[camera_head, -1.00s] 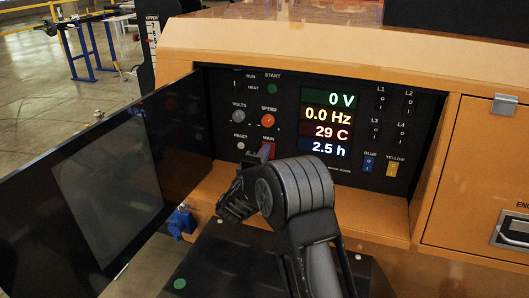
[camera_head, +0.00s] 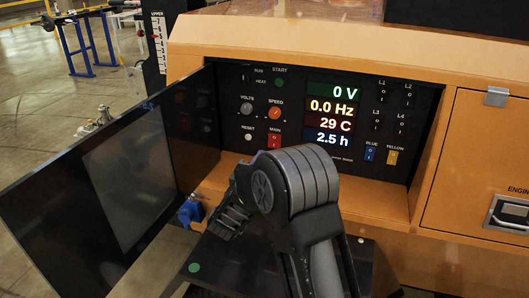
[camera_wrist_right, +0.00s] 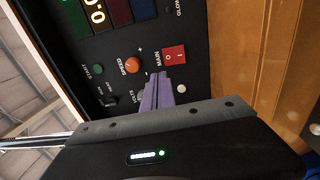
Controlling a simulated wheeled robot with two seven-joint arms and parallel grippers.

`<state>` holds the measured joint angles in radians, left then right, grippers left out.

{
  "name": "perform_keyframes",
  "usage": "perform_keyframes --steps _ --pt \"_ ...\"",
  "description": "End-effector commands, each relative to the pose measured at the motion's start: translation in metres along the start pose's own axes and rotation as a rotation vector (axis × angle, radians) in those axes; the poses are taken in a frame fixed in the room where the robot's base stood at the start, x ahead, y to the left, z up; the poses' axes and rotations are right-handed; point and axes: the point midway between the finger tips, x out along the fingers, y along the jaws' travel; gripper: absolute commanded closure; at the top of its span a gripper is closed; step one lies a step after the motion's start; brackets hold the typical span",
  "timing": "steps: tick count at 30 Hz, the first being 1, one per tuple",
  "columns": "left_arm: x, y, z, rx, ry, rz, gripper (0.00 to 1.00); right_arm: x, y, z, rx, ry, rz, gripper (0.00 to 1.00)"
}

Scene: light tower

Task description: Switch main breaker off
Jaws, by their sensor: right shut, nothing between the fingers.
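The main breaker (camera_head: 274,141) is a small red rocker switch labelled MAIN on the black control panel (camera_head: 229,112). It also shows in the right wrist view (camera_wrist_right: 174,55), marked with I and O. Which side of it is pressed in is too small to tell. My right gripper (camera_wrist_right: 157,77) has its purple fingers shut and empty, with the tips beside the red switch in the picture and apart from it. In the head view the right gripper's dark body sits below and left of the switch, and its fingertips are hard to make out. My left gripper is not in view.
An orange SPEED knob (camera_head: 275,113) and a grey VOLTS knob (camera_head: 246,109) sit above the switch. The display (camera_head: 331,121) reads 0 V and 0.0 Hz. An open dark door (camera_head: 110,190) stands at the left. An orange ledge (camera_head: 375,197) runs below the panel.

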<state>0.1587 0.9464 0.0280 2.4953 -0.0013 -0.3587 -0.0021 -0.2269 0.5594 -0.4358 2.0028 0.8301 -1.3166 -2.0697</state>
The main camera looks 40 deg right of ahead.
Motion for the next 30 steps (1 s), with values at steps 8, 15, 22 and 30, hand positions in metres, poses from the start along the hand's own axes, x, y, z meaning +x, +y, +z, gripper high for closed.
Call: perform_keyframes --steps 8,15,22,30 --pt "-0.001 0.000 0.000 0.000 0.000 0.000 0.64 -0.024 0.004 0.000 -0.001 -0.001 0.000 1.00" --pt "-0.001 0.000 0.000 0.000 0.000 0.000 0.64 -0.024 0.004 0.001 -0.001 -0.002 0.000 1.00" --pt "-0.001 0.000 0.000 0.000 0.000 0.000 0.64 -0.024 0.004 0.000 0.000 -0.001 0.000 1.00" --pt "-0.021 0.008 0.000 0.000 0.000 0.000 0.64 -0.023 0.026 0.000 0.000 -0.001 0.001 1.00"
